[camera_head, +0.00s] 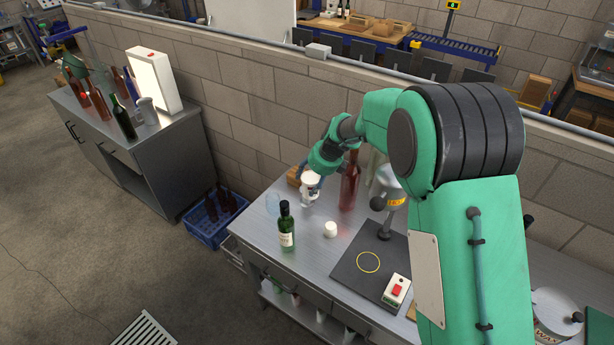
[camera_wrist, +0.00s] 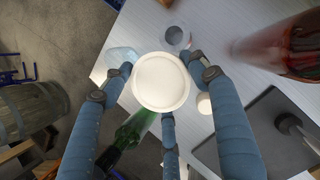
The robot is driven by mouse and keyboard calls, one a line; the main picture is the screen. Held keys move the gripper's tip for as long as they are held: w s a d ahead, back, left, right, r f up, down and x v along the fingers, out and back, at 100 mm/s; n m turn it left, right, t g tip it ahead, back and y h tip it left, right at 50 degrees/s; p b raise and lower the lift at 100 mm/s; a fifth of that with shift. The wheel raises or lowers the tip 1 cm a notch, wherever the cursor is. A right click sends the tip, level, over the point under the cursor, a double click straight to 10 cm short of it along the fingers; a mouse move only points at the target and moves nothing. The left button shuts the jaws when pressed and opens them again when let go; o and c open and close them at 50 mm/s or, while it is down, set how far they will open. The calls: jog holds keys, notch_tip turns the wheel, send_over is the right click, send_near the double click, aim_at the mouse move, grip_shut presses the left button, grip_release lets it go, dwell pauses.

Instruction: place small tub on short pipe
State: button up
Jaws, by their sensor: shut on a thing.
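My gripper (camera_head: 311,185) is shut on a small white round tub (camera_wrist: 160,84) above the workbench. In the wrist view its blue fingers close around the tub's sides, and the tub's round face points to the camera. The tub also shows in the head view (camera_head: 312,178), under the wrist. A short grey pipe (camera_wrist: 174,35) stands on the bench in the wrist view, beyond the tub and apart from it in the picture. In the head view the pipe is hard to tell from the fingers.
A green bottle (camera_head: 287,228), a clear bluish glass (camera_head: 272,204), a small white cylinder (camera_head: 330,230) and a tall red bottle (camera_head: 349,186) stand close around on the workbench (camera_head: 322,265). A dark plate (camera_head: 350,278) with a post and a red-buttoned box (camera_head: 396,291) lie to the right.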

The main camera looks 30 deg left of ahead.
jog(key=w+a, duration=0.4)
jog(key=shift+w+a+f, duration=0.25)
jog(key=shift+w, duration=0.1)
dwell(0.3)
jog(key=shift+w+a+f, duration=0.1)
jog(key=shift+f, duration=0.8)
jog(key=shift+w+a+f, duration=0.1)
jog(key=shift+f, duration=0.75)
jog(key=shift+s+f, duration=0.1)
jog(key=o, duration=1.4)
jog(key=shift+o, duration=0.2)
